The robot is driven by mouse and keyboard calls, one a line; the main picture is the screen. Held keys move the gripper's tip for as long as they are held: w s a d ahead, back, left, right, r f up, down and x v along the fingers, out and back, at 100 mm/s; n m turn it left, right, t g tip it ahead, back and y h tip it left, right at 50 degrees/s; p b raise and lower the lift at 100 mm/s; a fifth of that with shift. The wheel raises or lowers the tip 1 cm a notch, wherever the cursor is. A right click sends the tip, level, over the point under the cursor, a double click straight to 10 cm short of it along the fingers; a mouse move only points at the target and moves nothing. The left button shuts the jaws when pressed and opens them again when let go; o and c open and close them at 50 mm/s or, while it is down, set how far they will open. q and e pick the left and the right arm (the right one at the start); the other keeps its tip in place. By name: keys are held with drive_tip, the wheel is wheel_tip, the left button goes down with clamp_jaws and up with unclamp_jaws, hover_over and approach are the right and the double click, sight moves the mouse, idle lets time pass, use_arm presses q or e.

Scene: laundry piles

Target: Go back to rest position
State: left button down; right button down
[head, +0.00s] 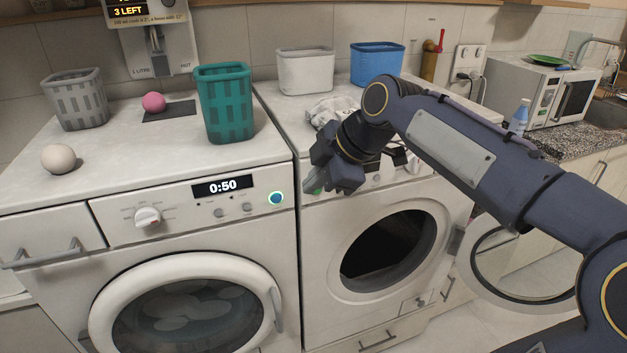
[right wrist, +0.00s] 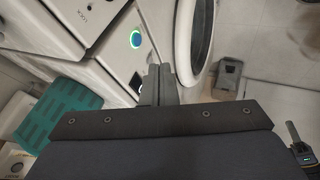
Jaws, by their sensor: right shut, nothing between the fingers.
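My right gripper (head: 316,182) is shut and empty. In the head view it is in front of the top front edge of the right-hand washing machine (head: 311,265), near the gap between the two machines. In the right wrist view its closed fingertips (right wrist: 158,72) point toward the machine fronts, close to a lit round button (right wrist: 136,39). My right arm (head: 455,140) reaches in from the right across the right-hand machine. My left gripper is not in view.
The left machine (head: 120,232) is closed and shows 0:50. The right machine's door (head: 500,262) hangs open. On top stand a grey basket (head: 76,98), a teal basket (head: 226,102), a white basket (head: 305,71), a blue basket (head: 377,62), balls and a cloth (head: 330,108). A microwave (head: 540,90) stands right.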

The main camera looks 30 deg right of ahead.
drive_tip(key=s+a+f+m, duration=0.4)
drive_tip(key=s+f+m, duration=0.4)
drive_tip(key=s, duration=0.1)
drive_tip(key=s+a+f+m+g+p, duration=0.1)
drive_tip(key=s+a+f+m, duration=0.4)
drive_tip(key=s+f+m, duration=0.2)
drive_tip(key=shift+s+a+f+m+y, duration=0.3)
drive_tip(key=shift+s+f+m, duration=0.1)
drive_tip(key=shift+s, duration=0.85)
